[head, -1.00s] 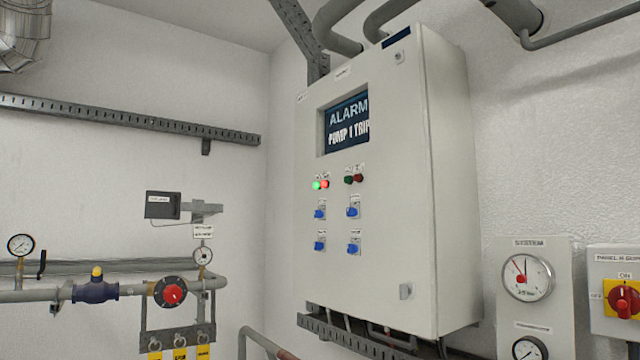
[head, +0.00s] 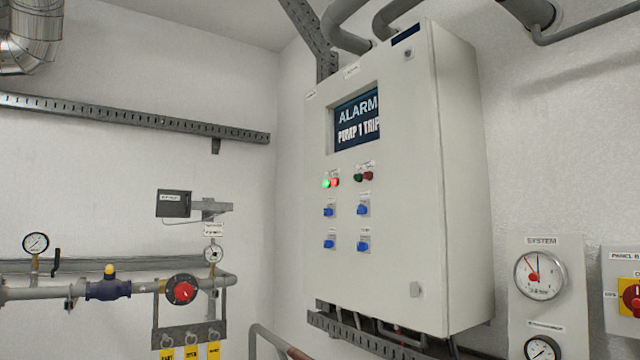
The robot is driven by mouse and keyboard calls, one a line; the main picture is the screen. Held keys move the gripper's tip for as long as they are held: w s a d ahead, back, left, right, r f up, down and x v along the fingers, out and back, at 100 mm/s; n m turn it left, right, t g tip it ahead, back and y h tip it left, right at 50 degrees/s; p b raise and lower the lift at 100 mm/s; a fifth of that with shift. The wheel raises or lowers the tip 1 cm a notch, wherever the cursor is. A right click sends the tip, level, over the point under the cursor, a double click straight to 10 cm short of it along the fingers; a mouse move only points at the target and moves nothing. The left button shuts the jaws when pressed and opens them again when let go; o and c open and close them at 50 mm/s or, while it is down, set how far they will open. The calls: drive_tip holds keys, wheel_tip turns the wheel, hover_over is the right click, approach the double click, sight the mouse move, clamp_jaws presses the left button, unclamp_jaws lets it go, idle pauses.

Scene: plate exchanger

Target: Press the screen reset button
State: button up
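A pale wall cabinet (head: 390,270) stands at the centre right, with its door shut. Its recessed screen (head: 357,119) reads "ALARM" and "PUMP 1 TRIP". Below the screen are a lit green lamp (head: 326,183), a lit red lamp (head: 335,182), a dark green round piece (head: 358,177) and a dark red round piece (head: 368,176). Several blue switches, such as the upper left one (head: 328,212), sit lower on the door. The small labels are too small to read, so I cannot tell which piece is the screen reset button. My gripper is not in view.
A gauge panel marked "SYSTEM" (head: 541,285) and a red rotary switch (head: 632,298) are at the right. Pipework with a blue valve (head: 108,286) and a red handwheel (head: 182,291) runs along the left wall. A cable tray (head: 365,335) passes under the cabinet.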

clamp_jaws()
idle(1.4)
